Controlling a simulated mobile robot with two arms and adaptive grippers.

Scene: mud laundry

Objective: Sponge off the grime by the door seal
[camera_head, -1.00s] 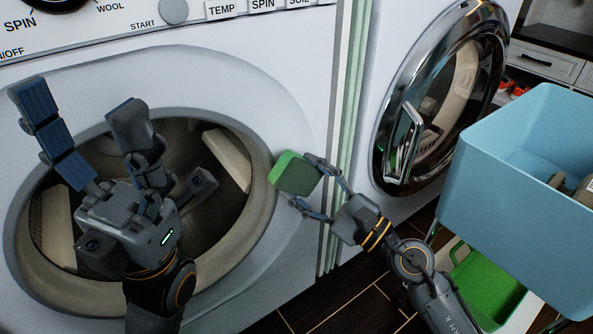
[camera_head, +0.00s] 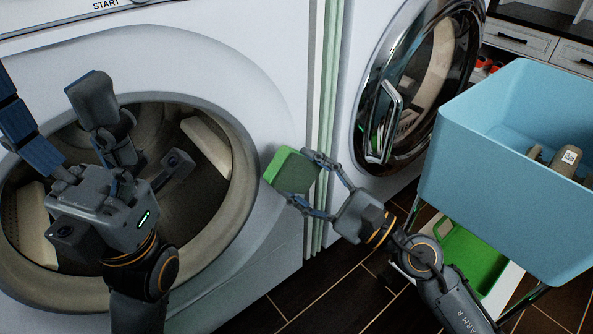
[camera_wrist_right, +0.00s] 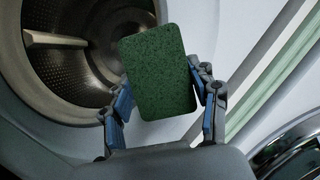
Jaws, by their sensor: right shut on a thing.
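A green sponge (camera_head: 290,172) is held between the fingers of my right gripper (camera_head: 303,180), just right of the washer's round opening. It also shows in the right wrist view (camera_wrist_right: 160,72), with its dark green face in front of the opening and a finger on each side. The beige-grey door seal (camera_head: 240,190) rings the drum; a gap shows between it and the sponge in the head view. My left gripper (camera_head: 55,120) is open and empty in front of the opening, its fingers spread wide, covering part of the seal. I cannot make out any grime.
A second machine with a chrome-rimmed door (camera_head: 425,85) stands to the right. A light blue bin (camera_head: 500,165) holding some items stands at the right, above a green tray (camera_head: 470,255). Dark floor tiles (camera_head: 340,290) are bare at the bottom middle.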

